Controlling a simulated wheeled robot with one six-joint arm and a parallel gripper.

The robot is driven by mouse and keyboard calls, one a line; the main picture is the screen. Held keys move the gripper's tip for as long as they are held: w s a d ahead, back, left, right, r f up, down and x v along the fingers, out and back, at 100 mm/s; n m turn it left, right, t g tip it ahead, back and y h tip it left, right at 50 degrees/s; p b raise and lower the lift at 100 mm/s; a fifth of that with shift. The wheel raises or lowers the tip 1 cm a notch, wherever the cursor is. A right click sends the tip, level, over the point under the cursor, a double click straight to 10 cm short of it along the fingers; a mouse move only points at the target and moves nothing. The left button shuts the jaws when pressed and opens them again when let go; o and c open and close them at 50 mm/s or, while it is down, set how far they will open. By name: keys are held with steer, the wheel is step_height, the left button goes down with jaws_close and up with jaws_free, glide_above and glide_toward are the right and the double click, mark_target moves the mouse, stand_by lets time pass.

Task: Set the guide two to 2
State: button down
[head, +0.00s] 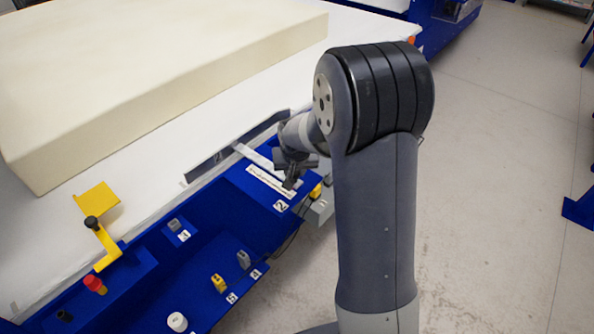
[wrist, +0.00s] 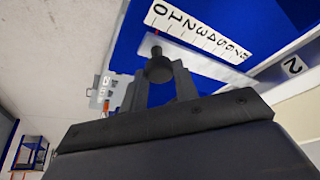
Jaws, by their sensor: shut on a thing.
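Guide two shows in the head view as a pale bar (head: 258,159) with a long dark grey plate (head: 208,166) at its far end, along the white table edge. Its white number scale (head: 270,182) and the "2" label (head: 281,205) are on the blue panel. My gripper (head: 290,175) is at the near end of the bar. In the wrist view my gripper (wrist: 159,84) is shut on a black knob (wrist: 159,68). The pale bar (wrist: 200,62) runs beside the scale (wrist: 200,30). A small red mark shows near the scale's 0 end. The exact reading cannot be told.
A large cream foam block (head: 150,75) lies on the white table at left. A yellow lever (head: 103,240) with a black knob, a red button (head: 94,284), a white knob (head: 177,321) and small switches stand on the blue panel.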

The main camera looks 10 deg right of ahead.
steer(key=w+a, duration=0.2)
steer(key=shift+w, duration=0.35)
steer(key=c, duration=1.1)
jaws_free()
steer(key=shift+r, duration=0.1)
steer(key=v, duration=1)
steer(key=shift+s+a+r, duration=0.1)
steer(key=shift+s+r, duration=0.15)
